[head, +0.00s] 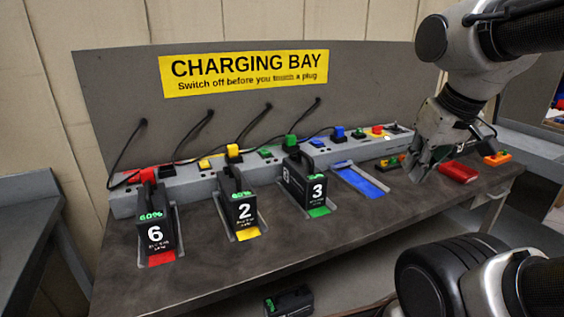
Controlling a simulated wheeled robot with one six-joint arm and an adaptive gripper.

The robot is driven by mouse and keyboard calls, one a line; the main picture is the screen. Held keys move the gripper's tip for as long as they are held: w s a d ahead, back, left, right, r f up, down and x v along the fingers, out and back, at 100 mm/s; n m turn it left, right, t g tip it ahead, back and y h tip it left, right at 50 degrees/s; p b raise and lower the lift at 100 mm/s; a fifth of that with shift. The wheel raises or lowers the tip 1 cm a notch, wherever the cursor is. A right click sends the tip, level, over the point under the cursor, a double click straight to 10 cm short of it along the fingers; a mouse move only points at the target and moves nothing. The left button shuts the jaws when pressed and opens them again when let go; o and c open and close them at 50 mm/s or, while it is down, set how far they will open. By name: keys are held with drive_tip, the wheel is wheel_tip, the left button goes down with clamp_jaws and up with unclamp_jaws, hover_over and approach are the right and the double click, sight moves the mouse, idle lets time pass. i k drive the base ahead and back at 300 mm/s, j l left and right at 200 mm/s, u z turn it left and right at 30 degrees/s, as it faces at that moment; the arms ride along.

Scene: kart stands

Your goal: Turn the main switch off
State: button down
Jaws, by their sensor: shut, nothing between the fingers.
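A long grey socket strip (265,171) runs along the back of the bench. Near its right end is a small red piece on a yellow base (377,130), which looks like the main switch; its on or off position is too small to tell. My gripper (418,176) is shut and empty, pointing down over the right part of the bench, to the right of and in front of that switch. The gripper and wrist hide part of the strip's right end.
Black battery packs marked 6 (156,232), 2 (243,208) and 3 (316,184) stand in trays along the bench. A blue empty bay (360,181) lies right of them. Colored plugs with black cables sit on the strip. A red block (458,172) lies right of my gripper.

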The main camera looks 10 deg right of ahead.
sight(376, 129)
drive_tip(key=i+l+u, duration=0.15)
drive_tip(key=l+u, duration=0.25)
drive_tip(key=l, duration=1.25)
drive_tip(key=k+l+u, duration=0.1)
drive_tip(key=l+u, duration=0.25)
drive_tip(key=l, duration=1.3)
